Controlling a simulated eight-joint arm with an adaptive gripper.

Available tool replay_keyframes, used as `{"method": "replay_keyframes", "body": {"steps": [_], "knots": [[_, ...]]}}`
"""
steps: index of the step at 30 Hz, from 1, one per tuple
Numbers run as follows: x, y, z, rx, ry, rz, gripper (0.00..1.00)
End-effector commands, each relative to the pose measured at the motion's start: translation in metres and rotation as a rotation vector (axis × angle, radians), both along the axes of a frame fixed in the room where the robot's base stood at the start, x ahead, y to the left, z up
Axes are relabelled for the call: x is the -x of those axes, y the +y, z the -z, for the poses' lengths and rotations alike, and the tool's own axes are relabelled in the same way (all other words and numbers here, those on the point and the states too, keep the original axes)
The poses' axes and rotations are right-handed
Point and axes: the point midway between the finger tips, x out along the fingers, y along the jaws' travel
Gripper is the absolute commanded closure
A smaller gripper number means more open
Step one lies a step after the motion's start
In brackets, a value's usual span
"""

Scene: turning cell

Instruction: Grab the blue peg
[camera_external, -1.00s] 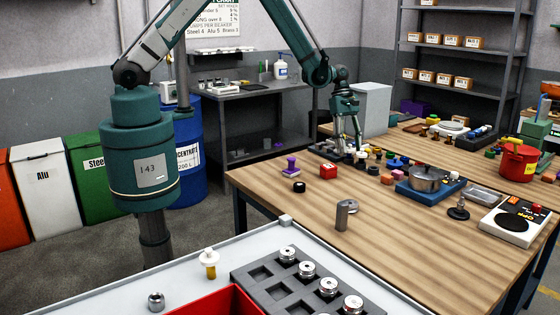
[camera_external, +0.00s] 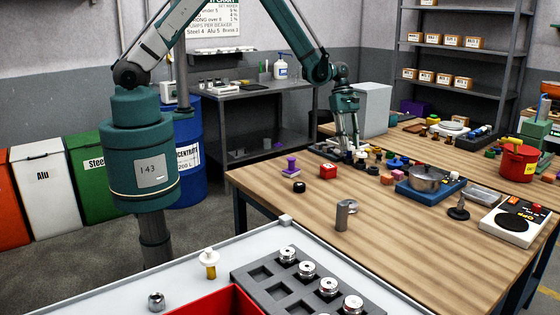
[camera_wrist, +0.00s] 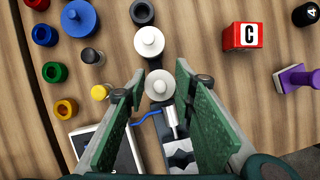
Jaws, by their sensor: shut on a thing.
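In the wrist view, a blue round piece with a raised middle (camera_wrist: 78,18) lies at the upper left and may be the blue peg. The lower part of that piece is hidden.
A larger white piece (camera_wrist: 149,41) stands just beyond the held one. Metal parts with a blue cable (camera_wrist: 170,119) lie between the fingers. Other coloured rings surround the blue pieces. A red cube (camera_wrist: 243,36) and purple stamp (camera_wrist: 296,80) are at right.

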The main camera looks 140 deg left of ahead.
Motion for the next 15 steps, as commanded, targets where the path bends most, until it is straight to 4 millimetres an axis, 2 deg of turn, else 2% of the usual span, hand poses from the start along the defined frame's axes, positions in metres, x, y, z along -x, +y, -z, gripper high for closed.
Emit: {"method": "replay_keyframes", "body": {"steps": [15], "knots": [[0.000,0.000,-0.059,0.000,0.000,0.000,0.89]]}}
